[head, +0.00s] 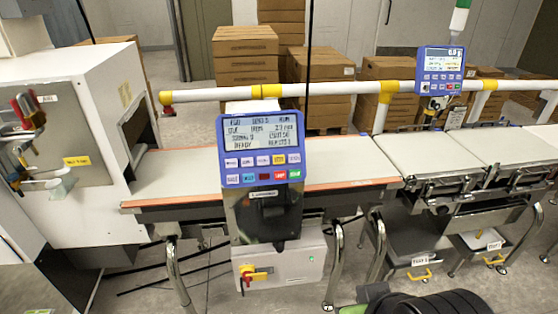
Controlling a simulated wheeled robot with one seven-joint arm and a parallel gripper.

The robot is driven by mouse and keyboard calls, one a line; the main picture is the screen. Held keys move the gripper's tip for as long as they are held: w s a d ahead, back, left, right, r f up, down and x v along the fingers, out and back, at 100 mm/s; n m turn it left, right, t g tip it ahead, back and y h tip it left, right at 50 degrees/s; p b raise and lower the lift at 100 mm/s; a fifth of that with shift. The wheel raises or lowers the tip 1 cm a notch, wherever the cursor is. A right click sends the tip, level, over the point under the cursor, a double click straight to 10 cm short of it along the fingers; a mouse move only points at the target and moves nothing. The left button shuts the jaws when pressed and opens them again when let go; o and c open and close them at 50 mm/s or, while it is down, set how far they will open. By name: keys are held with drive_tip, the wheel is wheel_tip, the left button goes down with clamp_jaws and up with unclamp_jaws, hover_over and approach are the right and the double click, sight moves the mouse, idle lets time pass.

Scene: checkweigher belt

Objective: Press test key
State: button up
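A blue control panel (263,148) stands in front of the belt at the middle left, tilted back on a dark stand. Its lit screen (262,136) shows several lines of text. The key labels are too small to read, so I cannot tell which is the test key. Nothing touches the panel. My gripper's fingers are not visible; a dark ribbed part, probably my arm, shows at the bottom right.
A white cabinet (75,150) is at left. A grey box with a red-yellow switch (255,272) hangs below the near panel. Cartons (245,62) stand behind.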

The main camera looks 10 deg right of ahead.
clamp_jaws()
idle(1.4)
